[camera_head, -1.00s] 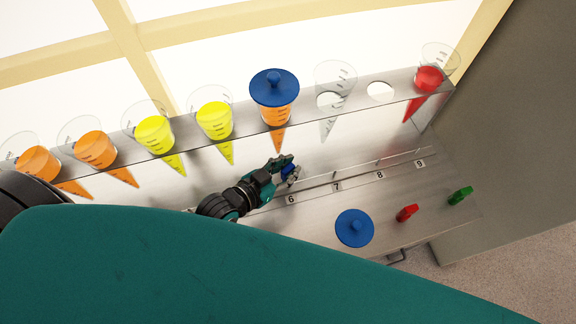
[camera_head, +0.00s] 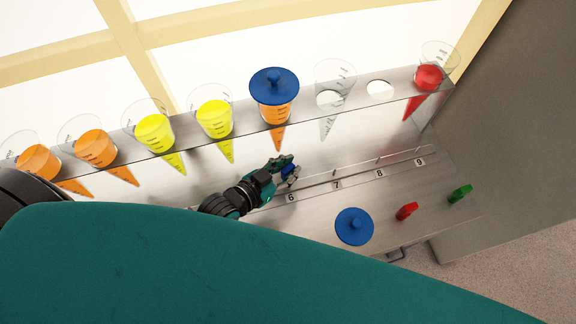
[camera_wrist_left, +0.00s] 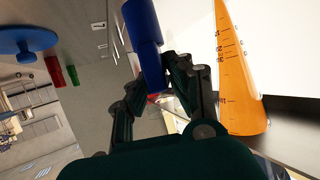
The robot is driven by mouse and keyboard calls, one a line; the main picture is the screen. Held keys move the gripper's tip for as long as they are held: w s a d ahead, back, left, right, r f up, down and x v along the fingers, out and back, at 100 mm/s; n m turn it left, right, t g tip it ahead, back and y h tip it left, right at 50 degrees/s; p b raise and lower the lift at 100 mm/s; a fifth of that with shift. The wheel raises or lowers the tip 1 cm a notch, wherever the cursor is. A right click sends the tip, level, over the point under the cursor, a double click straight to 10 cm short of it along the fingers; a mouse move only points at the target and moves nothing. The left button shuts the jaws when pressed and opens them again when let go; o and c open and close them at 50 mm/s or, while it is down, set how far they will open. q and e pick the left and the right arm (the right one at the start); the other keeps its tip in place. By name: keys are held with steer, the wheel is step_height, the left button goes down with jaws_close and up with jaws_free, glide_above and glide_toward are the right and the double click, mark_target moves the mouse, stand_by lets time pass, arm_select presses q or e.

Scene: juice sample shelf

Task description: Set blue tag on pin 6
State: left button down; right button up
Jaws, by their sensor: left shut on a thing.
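My left gripper (camera_head: 286,168) is shut on the blue tag (camera_head: 290,172) and holds it by the rail of numbered pins, just above the label 6 (camera_head: 291,198). The left wrist view shows the blue tag (camera_wrist_left: 143,35) upright between the fingers (camera_wrist_left: 158,88). Pin 6 itself is hidden by the gripper and tag in the head view, so I cannot tell whether the tag touches it. Pins 7, 8 and 9 show bare to the right. My right gripper is not in view.
A shelf (camera_head: 355,98) with cones of orange, yellow and red juice runs behind the rail; one orange cone has a blue lid (camera_head: 274,88). A blue lid (camera_head: 354,228), a red tag (camera_head: 407,211) and a green tag (camera_head: 460,194) lie on the counter in front.

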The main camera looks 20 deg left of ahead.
mark_target(283, 178)
arm_select(q)
steer(key=shift+f+b, duration=0.5)
steer(key=shift+f, duration=1.05)
stand_by(0.7)
steer(key=c, duration=1.2)
jaws_free()
steer(key=shift+o, duration=0.2)
steer(key=v, duration=0.7)
steer(key=shift+s+a, duration=0.15)
steer(key=shift+s, duration=0.1)
